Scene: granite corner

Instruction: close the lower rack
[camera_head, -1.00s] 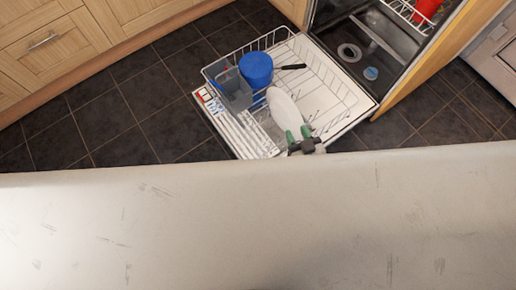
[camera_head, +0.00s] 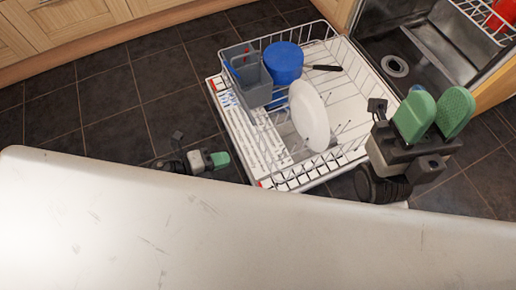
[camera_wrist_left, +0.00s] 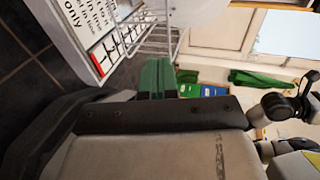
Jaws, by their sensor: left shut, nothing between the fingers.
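The lower rack (camera_head: 343,82), white wire, is pulled out over the lowered dishwasher door (camera_head: 232,128). It holds a grey cutlery basket (camera_head: 250,78), a blue round container (camera_head: 284,63), a white plate (camera_head: 309,115) and a black-handled utensil (camera_head: 326,68). My left gripper (camera_head: 220,159) is shut and empty, low beside the door's near-left edge. Its green fingertips (camera_wrist_left: 158,78) show in the left wrist view, near the door edge and rack wires (camera_wrist_left: 150,42). My right gripper (camera_head: 433,113) is open and empty, its green fingers apart, right of the rack.
The dishwasher cavity (camera_head: 425,65) is open at upper right, with an upper rack (camera_head: 485,18) holding a red item. Wooden cabinets (camera_head: 75,27) stand at upper left. Dark floor tiles (camera_head: 110,100) lie clear left of the door. A pale surface (camera_head: 150,235) fills the foreground.

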